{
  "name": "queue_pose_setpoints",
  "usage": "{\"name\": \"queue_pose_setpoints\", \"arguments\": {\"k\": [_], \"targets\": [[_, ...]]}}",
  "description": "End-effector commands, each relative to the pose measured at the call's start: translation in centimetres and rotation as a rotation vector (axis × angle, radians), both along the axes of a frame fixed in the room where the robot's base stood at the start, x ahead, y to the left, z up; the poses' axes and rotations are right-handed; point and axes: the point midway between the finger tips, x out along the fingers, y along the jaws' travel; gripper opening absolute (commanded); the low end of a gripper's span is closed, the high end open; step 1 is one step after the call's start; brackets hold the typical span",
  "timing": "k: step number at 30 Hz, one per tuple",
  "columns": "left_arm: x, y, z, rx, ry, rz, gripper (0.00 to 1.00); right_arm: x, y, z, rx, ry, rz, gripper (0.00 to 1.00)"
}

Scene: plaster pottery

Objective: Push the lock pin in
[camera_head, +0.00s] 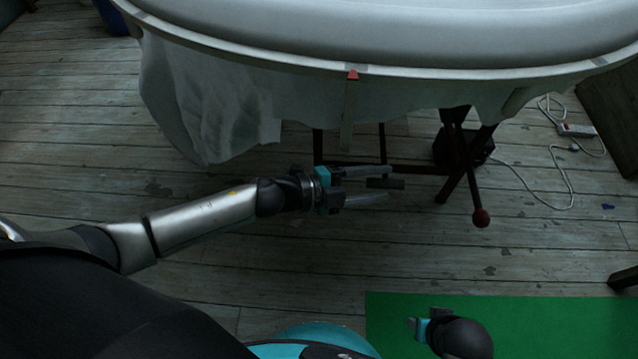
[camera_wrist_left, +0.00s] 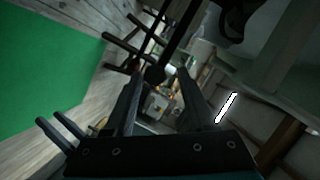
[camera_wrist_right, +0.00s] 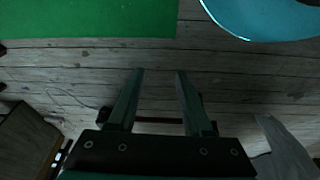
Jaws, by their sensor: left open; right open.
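A short dark cylinder (camera_head: 386,183), which looks like the lock pin, lies under the white round tub. My left gripper (camera_head: 388,182) is open, its two fingers above and below this cylinder in the head view; I cannot tell if they touch it. In the left wrist view a dark round knob (camera_wrist_left: 154,75), probably the same part, shows between the open fingertips (camera_wrist_left: 160,73). My right gripper shows small at the bottom of the head view, low over a green mat. In the right wrist view it (camera_wrist_right: 160,72) is open and empty.
The white tub (camera_head: 350,72) has a cloth (camera_head: 205,100) hanging from its rim. The green mat (camera_head: 560,325) lies front right. A power strip (camera_head: 577,130) and cable lie at right.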

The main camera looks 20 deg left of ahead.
Motion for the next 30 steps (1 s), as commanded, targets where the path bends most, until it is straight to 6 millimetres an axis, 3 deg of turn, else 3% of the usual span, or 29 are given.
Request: {"name": "queue_pose_setpoints", "arguments": {"k": [15, 21, 30], "targets": [[-5.6, 8.2, 2.3, 0.001, 0.003, 0.001, 0.56, -2.3, -0.9, -4.2, -0.015, 0.043, 0.004, 0.5], [-6.7, 10.0, 2.7, 0.0, 0.0, 0.0, 0.56, -2.8, -1.3, -5.2, -0.02, 0.042, 0.006, 0.5], [-7.1, 10.5, 2.9, -0.002, -0.002, -0.001, 0.56, -2.9, -1.5, -5.6, -0.021, 0.04, 0.006, 0.5]]}}
